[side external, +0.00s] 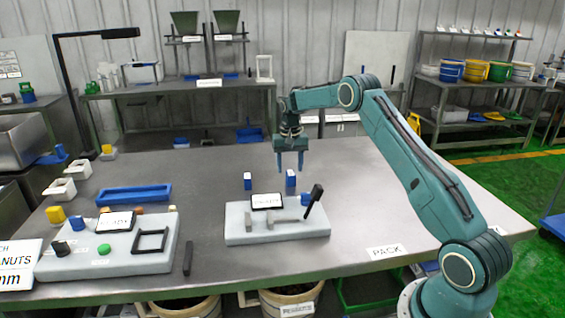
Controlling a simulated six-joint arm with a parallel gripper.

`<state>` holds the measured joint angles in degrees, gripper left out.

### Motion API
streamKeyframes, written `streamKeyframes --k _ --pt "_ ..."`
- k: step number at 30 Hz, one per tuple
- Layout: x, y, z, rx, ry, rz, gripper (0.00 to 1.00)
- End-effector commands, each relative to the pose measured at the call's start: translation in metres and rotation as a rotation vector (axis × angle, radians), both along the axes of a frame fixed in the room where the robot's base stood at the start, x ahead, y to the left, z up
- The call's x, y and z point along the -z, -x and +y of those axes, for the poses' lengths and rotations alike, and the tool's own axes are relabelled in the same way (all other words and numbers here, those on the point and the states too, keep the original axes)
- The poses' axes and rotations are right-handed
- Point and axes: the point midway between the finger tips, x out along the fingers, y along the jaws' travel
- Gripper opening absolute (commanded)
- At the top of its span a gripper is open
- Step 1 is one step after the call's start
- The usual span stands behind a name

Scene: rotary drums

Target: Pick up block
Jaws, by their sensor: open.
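Two small blue-and-white blocks stand upright on the metal table (390,205), behind the right-hand grey panel. The left block (248,181) stands clear of my gripper. The right block (291,178) is just below my gripper (290,168). My gripper points down with its two blue fingers apart and nothing visible between them. The fingertips appear close to the top of the right block. I cannot tell from this one view whether they are level with it or exactly over it.
The right grey panel (240,235) carries a display, grey pegs and a black lever (314,198) close to the right block. A blue tray (134,195) and another control panel (150,258) lie to the left. The table's right part is mostly clear around a PACK label (386,251).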

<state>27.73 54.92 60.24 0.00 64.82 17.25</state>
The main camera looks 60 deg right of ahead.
Motion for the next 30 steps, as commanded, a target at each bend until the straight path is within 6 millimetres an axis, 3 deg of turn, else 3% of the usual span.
streamKeyframes --k 10,27,30 --pt "0.037 0.003 -0.002 0.0 -0.001 0.001 0.53" --pt "0.04 0.003 -0.002 0.0 0.0 0.0 0.53" --pt "0.04 0.003 -0.002 0.0 0.0 0.0 0.35"
